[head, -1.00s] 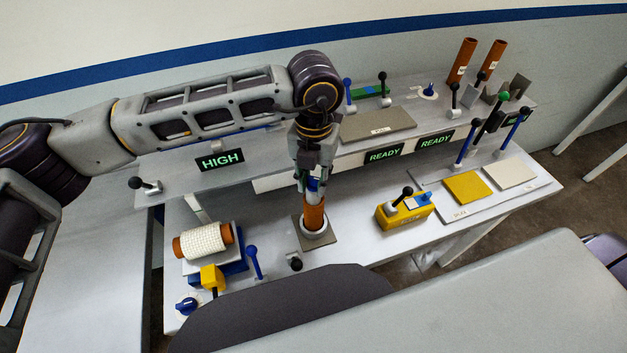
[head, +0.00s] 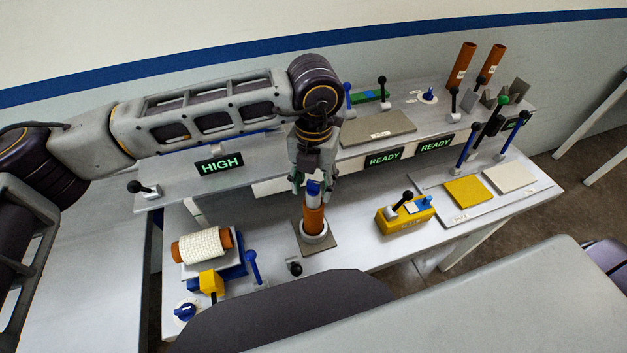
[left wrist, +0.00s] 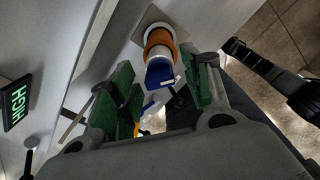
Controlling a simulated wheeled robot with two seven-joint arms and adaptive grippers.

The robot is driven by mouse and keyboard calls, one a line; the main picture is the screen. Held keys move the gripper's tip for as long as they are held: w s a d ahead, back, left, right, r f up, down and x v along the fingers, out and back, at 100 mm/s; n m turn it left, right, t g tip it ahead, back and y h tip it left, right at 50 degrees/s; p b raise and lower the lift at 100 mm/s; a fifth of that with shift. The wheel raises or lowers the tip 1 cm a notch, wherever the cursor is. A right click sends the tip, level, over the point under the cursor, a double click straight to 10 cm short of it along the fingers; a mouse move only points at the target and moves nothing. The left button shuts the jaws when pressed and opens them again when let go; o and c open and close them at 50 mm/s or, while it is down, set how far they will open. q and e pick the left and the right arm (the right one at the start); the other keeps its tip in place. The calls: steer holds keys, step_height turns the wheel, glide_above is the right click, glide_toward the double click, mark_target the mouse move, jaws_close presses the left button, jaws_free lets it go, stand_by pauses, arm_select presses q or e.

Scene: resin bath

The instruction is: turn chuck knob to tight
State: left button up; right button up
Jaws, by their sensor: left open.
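A blue knob (head: 313,188) with a white mark sits on top of an upright orange cylinder (head: 313,217). The cylinder stands in a white ring (head: 318,238) on a grey-brown plate. I cannot tell for sure that this is the chuck knob, and I see no readable tight mark. My left gripper (head: 312,180) is above the cylinder, pointing down, with its fingers apart on either side of the knob's top. In the left wrist view the blue knob (left wrist: 159,73) lies beyond and between the open green finger pads (left wrist: 163,85), with visible gaps.
A white-wrapped orange roll (head: 202,244) on a blue stand, a yellow block (head: 211,282) and another blue knob (head: 185,311) are at lower left. A yellow box (head: 405,216) with a lever stands to the right. The shelf with the HIGH sign (head: 220,163) is behind.

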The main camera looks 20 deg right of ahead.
mark_target(314, 182)
arm_select(q)
step_height(314, 182, up, 12)
stand_by(0.7)
stand_by(0.6)
